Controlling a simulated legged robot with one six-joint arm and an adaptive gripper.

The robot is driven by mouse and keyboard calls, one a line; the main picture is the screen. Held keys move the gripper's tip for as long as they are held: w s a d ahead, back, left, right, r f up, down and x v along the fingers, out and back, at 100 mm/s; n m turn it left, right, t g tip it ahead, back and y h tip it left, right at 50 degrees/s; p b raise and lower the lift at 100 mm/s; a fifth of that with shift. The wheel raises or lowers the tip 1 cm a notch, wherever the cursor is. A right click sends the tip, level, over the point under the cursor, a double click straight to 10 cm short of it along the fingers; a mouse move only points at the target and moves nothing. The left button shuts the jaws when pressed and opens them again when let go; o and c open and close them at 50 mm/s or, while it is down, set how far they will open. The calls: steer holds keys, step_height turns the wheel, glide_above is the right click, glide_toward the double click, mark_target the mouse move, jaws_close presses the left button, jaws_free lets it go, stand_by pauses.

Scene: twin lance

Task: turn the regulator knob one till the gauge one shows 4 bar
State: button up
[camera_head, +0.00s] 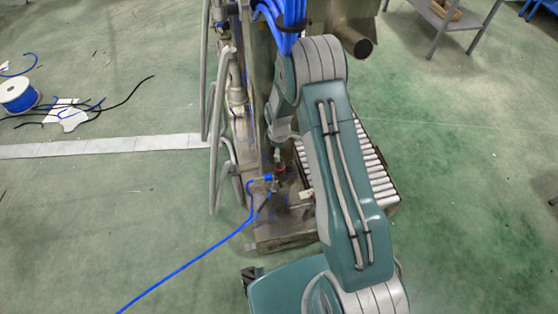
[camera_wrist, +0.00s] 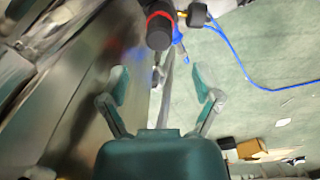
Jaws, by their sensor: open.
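A black cylindrical knob with a red ring (camera_wrist: 158,30) is at the top of the wrist view, beyond my fingertips. A round black part (camera_wrist: 197,14) sits just right of it, with a yellow piece beside it. It may be a gauge, but no dial face or reading shows. My gripper (camera_wrist: 160,78) is open and empty, with one finger on each side, apart from the knob in the picture. In the head view my arm reaches to the stand, and a small red ring (camera_head: 280,168) shows below my wrist. My fingers are not clear there.
A blue hose (camera_head: 195,258) runs from the fittings to the lower left. Grey bent pipes (camera_head: 212,120) rise left of the stand. A roller rack (camera_head: 372,170) is right of it, partly behind my arm. A blue cable spool (camera_head: 18,95) lies far left. Open green floor surrounds.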

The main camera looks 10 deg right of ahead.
mark_target(280, 163)
step_height(280, 163, down, 8)
steer(key=shift+w+r, duration=0.1)
steer(key=shift+w, duration=0.05)
